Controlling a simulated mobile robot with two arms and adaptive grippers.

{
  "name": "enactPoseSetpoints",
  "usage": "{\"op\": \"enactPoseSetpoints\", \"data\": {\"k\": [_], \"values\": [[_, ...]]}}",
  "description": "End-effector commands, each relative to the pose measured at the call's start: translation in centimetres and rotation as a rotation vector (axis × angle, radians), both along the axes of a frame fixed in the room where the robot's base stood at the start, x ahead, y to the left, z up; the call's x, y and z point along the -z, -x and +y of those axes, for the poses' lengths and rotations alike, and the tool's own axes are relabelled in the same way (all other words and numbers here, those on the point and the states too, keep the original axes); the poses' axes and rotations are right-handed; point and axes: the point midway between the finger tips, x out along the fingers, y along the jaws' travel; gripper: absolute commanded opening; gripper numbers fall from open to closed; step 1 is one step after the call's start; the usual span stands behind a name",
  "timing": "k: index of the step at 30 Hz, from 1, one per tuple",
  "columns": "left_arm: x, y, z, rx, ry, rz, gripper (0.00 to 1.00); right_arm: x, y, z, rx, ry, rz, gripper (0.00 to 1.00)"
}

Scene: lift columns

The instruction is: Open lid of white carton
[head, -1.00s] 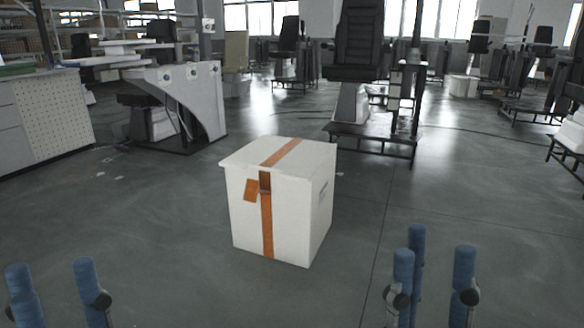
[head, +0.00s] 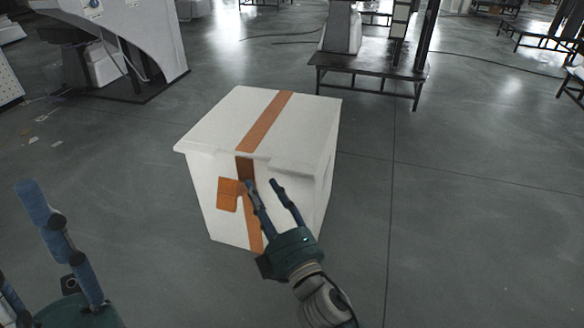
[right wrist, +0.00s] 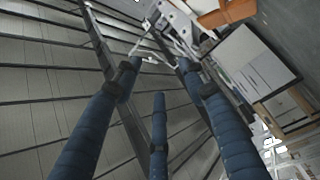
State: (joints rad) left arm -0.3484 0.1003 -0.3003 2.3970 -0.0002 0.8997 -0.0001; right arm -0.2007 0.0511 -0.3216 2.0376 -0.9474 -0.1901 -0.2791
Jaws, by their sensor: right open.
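The white carton (head: 215,205) stands upright on the floor in the middle of the head view. Its lid (head: 215,120) looks closed, with a rim overhanging the front face. An orange strip (head: 264,122) crosses the lid and runs down the front, and an orange tag (head: 228,194) shows on the front. My right gripper (head: 261,184) is open in front of the carton, its fingers pointing up just below the lid's front rim. Touch cannot be told. Its spread blue fingers show in the right wrist view (right wrist: 158,80). My left gripper (head: 20,235) is open and empty at the lower left, partly cut off.
A dark low stand (head: 370,70) is behind the carton to the right. A grey-white machine (head: 140,40) stands at the back left. The grey floor around the carton is clear. The right wrist view's background is hard to make out.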

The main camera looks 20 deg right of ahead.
Motion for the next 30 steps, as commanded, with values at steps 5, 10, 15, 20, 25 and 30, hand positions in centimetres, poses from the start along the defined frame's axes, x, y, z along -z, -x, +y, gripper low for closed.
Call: {"op": "enactPoseSetpoints", "data": {"k": [5,10,15,20,25,30], "values": [[-0.2,0.0,0.0,0.0,0.0,-0.001,0.38,5.0,-1.9,-6.3,0.285,0.294,0.119,0.42],[-0.2,0.2,0.1,0.001,0.002,-0.002,0.38,5.9,-2.4,-8.8,0.387,0.391,0.148,0.42],[0.1,0.2,0.1,0.001,0.003,-0.001,0.38,5.9,-4.5,-9.4,0.395,0.397,0.147,0.42],[0.6,0.2,0.1,0.001,0.001,-0.001,0.38,5.9,-7.6,-10.0,0.394,0.396,0.146,0.42],[0.7,-0.1,-0.1,0.0,-0.004,-0.01,0.38,6.0,-10.5,-10.6,0.392,0.395,0.148,0.42],[0.1,-0.2,-0.2,-0.001,-0.007,-0.036,0.38,6.0,-12.1,-10.9,0.391,0.393,0.149,0.42]]}}
